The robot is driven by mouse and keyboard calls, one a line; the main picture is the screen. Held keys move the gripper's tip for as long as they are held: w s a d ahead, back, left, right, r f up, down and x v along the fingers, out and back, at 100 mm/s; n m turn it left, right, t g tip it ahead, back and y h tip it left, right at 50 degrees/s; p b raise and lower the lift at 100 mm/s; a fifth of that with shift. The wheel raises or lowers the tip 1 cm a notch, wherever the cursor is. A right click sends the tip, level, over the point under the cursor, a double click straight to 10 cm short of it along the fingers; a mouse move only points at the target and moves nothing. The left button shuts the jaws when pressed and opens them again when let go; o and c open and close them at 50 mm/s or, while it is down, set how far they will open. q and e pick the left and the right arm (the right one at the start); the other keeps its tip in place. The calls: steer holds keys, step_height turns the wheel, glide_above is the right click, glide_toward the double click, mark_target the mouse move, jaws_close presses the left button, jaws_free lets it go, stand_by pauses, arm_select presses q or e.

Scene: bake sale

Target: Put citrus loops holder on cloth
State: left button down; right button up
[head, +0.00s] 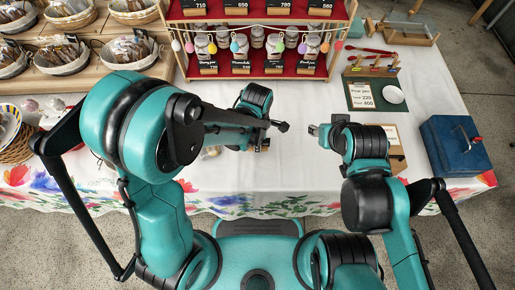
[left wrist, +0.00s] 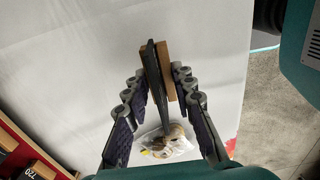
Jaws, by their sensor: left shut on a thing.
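My left gripper (left wrist: 160,78) is shut on a small holder (left wrist: 167,66) with a thin dark panel and a wooden block, seen nearly edge-on between the fingertips in the left wrist view. Its label cannot be read. The white cloth (head: 290,172) with a floral border covers the table under both grippers. It also shows in the left wrist view (left wrist: 85,60). In the head view my left gripper is mostly hidden by its own arm. My right gripper (head: 318,131) is over the cloth at right of centre; its finger opening is unclear.
A clear bag of ring-shaped treats (left wrist: 166,143) lies beyond the holder. A red-shelved rack (head: 255,66) with jars stands at the back. Baskets (head: 130,53) fill the back left. A green price board (head: 372,92) and blue box (head: 455,146) are at right. The front middle cloth is clear.

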arm_select(q)
step_height(320, 180, down, 4)
steer(key=shift+w+f+b, duration=0.15)
steer(key=shift+b, duration=1)
steer(key=c, duration=1.7)
jaws_free()
steer(key=o, duration=0.4)
steer(key=shift+o, duration=0.2)
